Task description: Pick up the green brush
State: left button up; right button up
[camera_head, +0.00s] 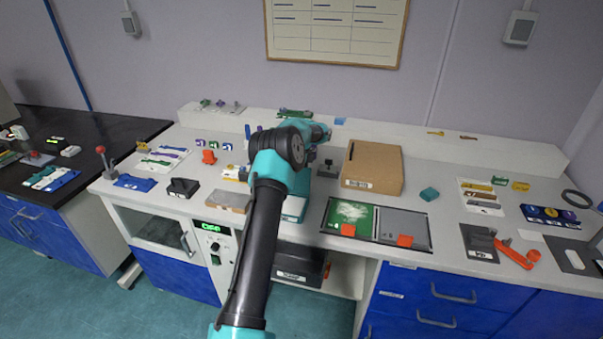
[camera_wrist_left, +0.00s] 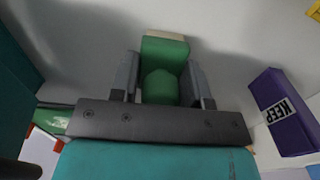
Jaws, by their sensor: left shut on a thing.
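The green brush (camera_wrist_left: 165,50) shows in the left wrist view as a green block with a rounded green part and a pale strip along its far edge. My left gripper (camera_wrist_left: 161,78) is shut on it, with one dark finger on each side. The brush lies close to a pale grey surface; I cannot tell if it touches it. In the head view my left arm reaches over the bench, and its own links hide the fingertips and the held brush. My right gripper is in neither view.
A purple block labelled KEEP (camera_wrist_left: 283,112) lies right of the gripper in the wrist view. In the head view a cardboard box (camera_head: 373,168) stands right of my arm, with a green and grey panel (camera_head: 350,214) in front. A raised back ledge (camera_head: 440,143) runs behind.

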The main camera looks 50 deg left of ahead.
pick_arm(q)
jog(key=c, duration=0.3)
notch_tip(320, 180, up, 10)
dwell(0.7)
jog(key=o, duration=0.3)
jog(key=shift+c, duration=0.9)
